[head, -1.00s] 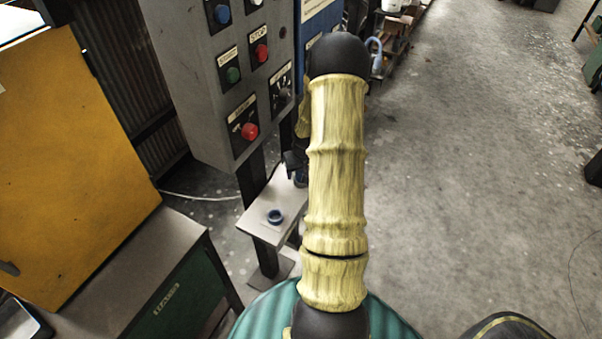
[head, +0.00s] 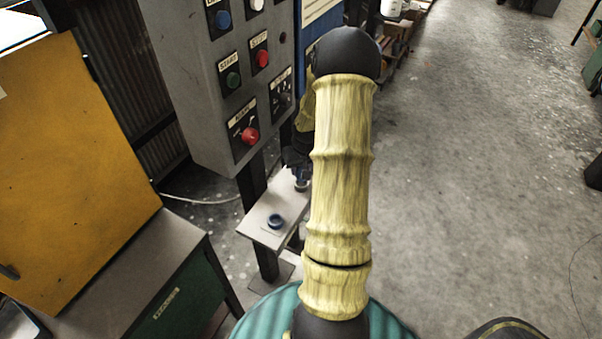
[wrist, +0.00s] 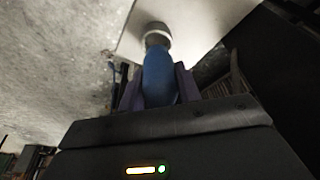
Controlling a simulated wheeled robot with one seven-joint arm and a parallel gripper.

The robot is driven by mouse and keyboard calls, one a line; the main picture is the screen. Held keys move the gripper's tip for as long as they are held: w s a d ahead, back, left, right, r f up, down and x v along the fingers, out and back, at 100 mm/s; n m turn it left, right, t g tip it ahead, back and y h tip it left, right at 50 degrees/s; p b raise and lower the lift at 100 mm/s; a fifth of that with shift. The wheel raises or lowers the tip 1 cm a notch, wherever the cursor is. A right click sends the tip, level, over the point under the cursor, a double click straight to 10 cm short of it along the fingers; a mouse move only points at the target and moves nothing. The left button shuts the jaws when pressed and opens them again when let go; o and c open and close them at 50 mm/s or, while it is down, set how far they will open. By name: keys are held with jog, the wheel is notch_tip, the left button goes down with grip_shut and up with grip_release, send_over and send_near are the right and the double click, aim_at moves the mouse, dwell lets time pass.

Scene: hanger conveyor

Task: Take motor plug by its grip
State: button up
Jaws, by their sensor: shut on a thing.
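The motor plug (wrist: 158,75), a blue rounded grip with a pale grey collar at its far end, sits between the fingers of my gripper (wrist: 157,88) in the wrist view. My gripper is shut on the blue grip. The collar end is at the pale shelf plate (wrist: 200,18); I cannot tell whether it is seated in something there. In the head view my gripper (head: 297,158) is dark and partly hidden behind my arm, just above the far end of the shelf. A small blue piece (head: 302,185) shows below it.
A grey control box (head: 205,110) with several buttons stands above and left. A yellow panel (head: 80,170) and green cabinet (head: 180,305) are at left. Open floor (head: 480,150) lies right.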

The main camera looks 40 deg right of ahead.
jog(key=s+d, duration=0.3)
jog(key=s, duration=0.5)
jog(key=s+d, duration=0.4)
jog(key=s, duration=0.4)
jog(key=shift+s, duration=0.35)
jog(key=shift+a+r+p, duration=0.1)
jog(key=shift+r+p, duration=0.25)
jog(key=shift+p, duration=0.4)
